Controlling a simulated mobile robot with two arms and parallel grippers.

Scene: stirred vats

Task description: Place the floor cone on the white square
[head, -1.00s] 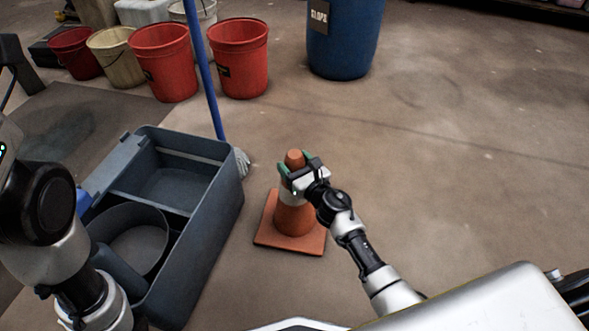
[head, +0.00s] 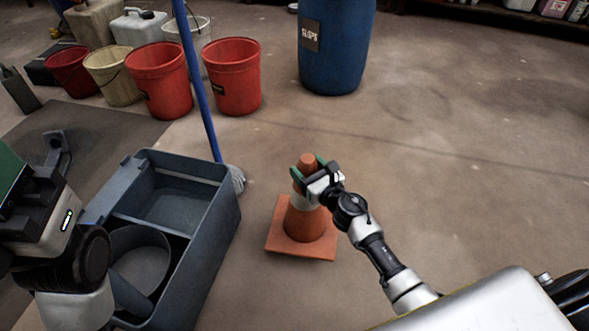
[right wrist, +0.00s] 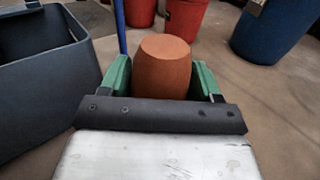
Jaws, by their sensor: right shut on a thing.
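The orange floor cone (head: 302,224) with a pale band and square base stands upright, right of the grey bin in the head view. My right gripper (head: 308,168) is shut around its upper part, with a green-padded finger on each side. The cone's orange top (right wrist: 166,66) shows between the fingers in the right wrist view. I cannot tell whether the base touches the floor. My left gripper (head: 40,165) is at the left edge of the head view, partly cut off, with its fingers apart and nothing seen between them. No white square is in view.
A grey divided bin (head: 222,225) is close left of the cone, with a blue-handled mop (head: 196,80) behind it. Red buckets (head: 233,78) and a blue barrel (head: 335,45) stand further back. The floor right of the cone is clear.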

